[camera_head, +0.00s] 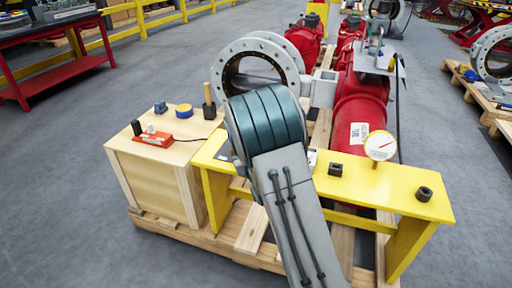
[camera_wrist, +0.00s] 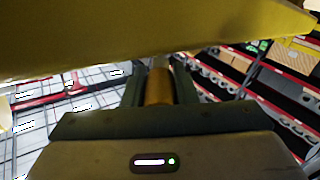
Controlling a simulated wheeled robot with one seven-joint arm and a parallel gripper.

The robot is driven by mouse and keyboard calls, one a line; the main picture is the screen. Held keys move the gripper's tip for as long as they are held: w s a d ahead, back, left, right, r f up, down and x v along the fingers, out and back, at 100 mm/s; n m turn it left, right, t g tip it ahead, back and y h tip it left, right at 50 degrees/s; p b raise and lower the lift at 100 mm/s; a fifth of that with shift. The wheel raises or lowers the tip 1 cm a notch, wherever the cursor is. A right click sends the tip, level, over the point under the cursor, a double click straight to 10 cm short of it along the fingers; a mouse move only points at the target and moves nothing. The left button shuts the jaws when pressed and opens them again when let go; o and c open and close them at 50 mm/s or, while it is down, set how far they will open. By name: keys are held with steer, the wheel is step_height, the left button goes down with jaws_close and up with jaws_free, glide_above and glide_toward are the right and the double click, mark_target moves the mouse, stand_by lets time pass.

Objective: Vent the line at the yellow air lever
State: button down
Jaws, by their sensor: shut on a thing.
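In the wrist view, my gripper (camera_wrist: 160,78) has its two dark fingers closed on a brass-coloured cylinder (camera_wrist: 158,90). A broad yellow surface (camera_wrist: 130,35) fills the top of that view, just beyond the fingers. I cannot tell whether it belongs to the air lever or to the yellow stand. In the head view, my arm hides my gripper and whatever it holds. The yellow stand (camera_head: 410,200) carries a round white gauge (camera_head: 380,146) with a red needle. No air lever shows clearly in the head view.
A large grey flanged valve (camera_head: 232,70) and a red actuator cylinder (camera_head: 355,110) stand behind the yellow stand. A wooden crate (camera_head: 155,190) with an orange box (camera_head: 153,139) on top is at left. A red workbench (camera_head: 85,62) is farther left, with open floor between.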

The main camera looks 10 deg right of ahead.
steer(key=shift+d, duration=0.1)
stand_by(0.4)
steer(key=c, duration=1.2)
jaws_free()
steer(key=shift+o, duration=0.2)
steer(key=s+d+b, duration=0.2)
steer(key=s+b, duration=1)
steer(key=s, duration=0.1)
steer(key=shift+s+d+y+b, duration=0.2)
steer(key=shift+s+y+b, duration=0.05)
steer(key=shift+y+b, duration=0.1)
